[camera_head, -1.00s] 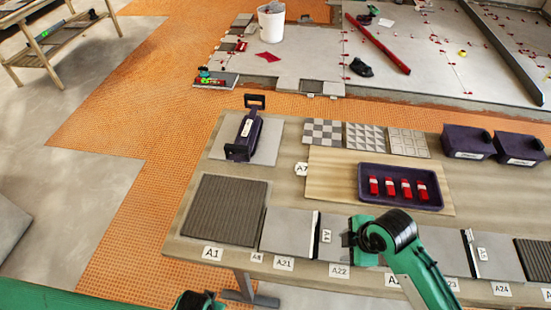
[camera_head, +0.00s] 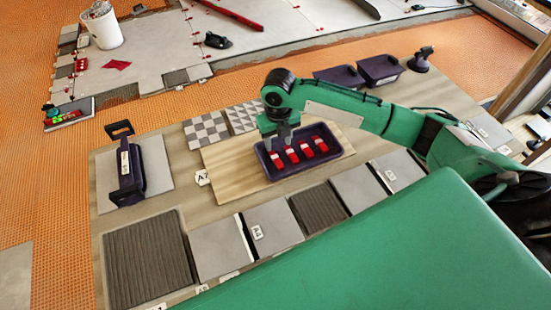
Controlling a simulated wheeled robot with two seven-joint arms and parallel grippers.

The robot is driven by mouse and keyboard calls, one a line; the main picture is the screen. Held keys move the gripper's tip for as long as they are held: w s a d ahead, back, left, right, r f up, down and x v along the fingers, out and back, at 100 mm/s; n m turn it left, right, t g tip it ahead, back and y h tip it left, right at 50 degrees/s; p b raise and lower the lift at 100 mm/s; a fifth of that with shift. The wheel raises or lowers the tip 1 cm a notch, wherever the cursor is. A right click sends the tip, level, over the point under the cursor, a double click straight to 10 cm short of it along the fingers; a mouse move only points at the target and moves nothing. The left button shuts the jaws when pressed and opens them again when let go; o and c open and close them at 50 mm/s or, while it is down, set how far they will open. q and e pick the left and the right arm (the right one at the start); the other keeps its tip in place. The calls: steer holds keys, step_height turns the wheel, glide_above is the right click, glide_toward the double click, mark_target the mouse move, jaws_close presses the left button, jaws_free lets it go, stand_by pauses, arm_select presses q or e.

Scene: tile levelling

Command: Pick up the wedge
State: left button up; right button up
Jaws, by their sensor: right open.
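Several red wedges with white bands (camera_head: 306,151) lie side by side in a dark purple tray (camera_head: 330,158) near the middle of the workbench. My right gripper (camera_head: 284,138) comes in from the right and points down over the left end of the tray. It is open and nothing shows between its fingers. Its fingertips appear just above and behind the leftmost wedge (camera_head: 277,161); I cannot tell whether they touch it. My left gripper is out of view.
The tray rests on a wooden board (camera_head: 228,169). A purple handled tool (camera_head: 128,170) stands at the left. Grey tiles (camera_head: 218,246) line the front. Patterned tiles (camera_head: 206,131) and purple bins (camera_head: 379,69) lie behind. My green body covers the lower right.

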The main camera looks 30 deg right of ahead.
glide_above(279, 163)
steer(key=f, duration=0.4)
steer(key=a+f, duration=0.1)
steer(key=f, duration=0.1)
steer(key=shift+s+f+p, duration=0.3)
steer(key=shift+s+p, duration=0.05)
steer(key=shift+s, duration=0.05)
steer(key=shift+d+f+p, duration=0.2)
steer(key=shift+f+p, duration=0.1)
steer(key=shift+f, duration=0.3)
steer(key=f, duration=0.2)
steer(key=f+p, duration=0.1)
steer(key=shift+w+d+f, duration=0.2)
steer(key=shift+w+d, duration=0.1)
steer(key=shift+f, duration=0.4)
steer(key=shift+c, duration=0.3)
jaws_close()
